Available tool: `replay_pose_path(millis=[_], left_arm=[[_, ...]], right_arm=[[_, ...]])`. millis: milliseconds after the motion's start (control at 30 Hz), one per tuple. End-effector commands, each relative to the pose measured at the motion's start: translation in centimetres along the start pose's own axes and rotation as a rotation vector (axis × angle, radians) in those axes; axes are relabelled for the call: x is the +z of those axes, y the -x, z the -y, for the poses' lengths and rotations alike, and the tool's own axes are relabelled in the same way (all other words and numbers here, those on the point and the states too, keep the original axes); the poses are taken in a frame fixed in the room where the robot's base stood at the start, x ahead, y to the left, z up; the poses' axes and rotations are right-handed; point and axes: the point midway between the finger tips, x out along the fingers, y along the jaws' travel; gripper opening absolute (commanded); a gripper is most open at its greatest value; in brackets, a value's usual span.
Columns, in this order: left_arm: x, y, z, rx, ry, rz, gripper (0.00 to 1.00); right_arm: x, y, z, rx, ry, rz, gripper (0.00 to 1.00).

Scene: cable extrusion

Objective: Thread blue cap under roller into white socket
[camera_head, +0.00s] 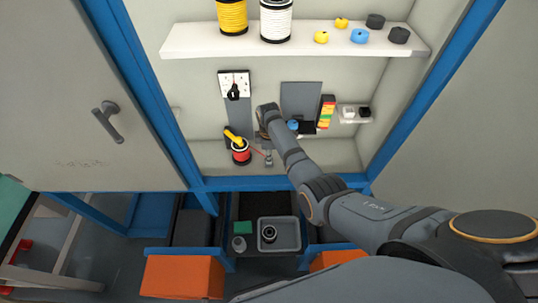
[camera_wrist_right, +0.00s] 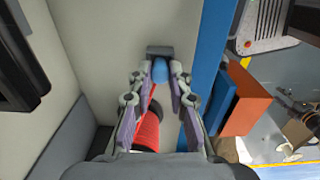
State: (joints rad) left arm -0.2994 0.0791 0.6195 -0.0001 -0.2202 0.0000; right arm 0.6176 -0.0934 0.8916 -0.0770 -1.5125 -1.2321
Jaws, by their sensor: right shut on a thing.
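My right gripper (camera_wrist_right: 161,82) is shut on a blue cap (camera_wrist_right: 160,71) in the wrist view. A red cable runs from the cap back to the red spool (camera_wrist_right: 147,132), which sits between and behind the fingers. A dark grey block (camera_wrist_right: 160,51) lies just past the cap; I cannot tell whether it is the roller or whether they touch. In the head view the right arm reaches into the cabinet, and its fingers are mostly hidden. The red spool (camera_head: 241,156) stands to the left of them. I cannot make out the white socket. My left gripper is not in view.
A shelf (camera_head: 190,40) above holds yellow and white spools and several small caps. A switch panel (camera_head: 234,84) is on the back wall. A blue round part (camera_head: 292,125) and a coloured stack (camera_head: 326,112) are right of the wrist. A blue frame edge borders the cabinet.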

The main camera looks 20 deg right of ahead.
Motion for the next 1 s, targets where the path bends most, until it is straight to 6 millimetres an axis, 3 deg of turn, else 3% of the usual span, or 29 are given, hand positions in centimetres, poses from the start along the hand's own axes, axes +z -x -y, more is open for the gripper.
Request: replay_pose_path(millis=[767, 800, 967, 1000], left_arm=[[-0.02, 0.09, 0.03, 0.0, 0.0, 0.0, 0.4], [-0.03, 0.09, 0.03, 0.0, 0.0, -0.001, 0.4], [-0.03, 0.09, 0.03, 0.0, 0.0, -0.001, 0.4], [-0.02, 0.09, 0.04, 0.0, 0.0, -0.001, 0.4]], right_arm=[[0.01, -0.46, -0.04, 0.001, 0.0, 0.0, 0.02], [0.01, -0.46, -0.04, 0.001, 0.0, 0.0, 0.22], [0.01, -0.46, -0.03, 0.001, 0.0, 0.0, 0.44], [0.01, -0.46, -0.03, 0.001, 0.0, 0.0, 0.45]])
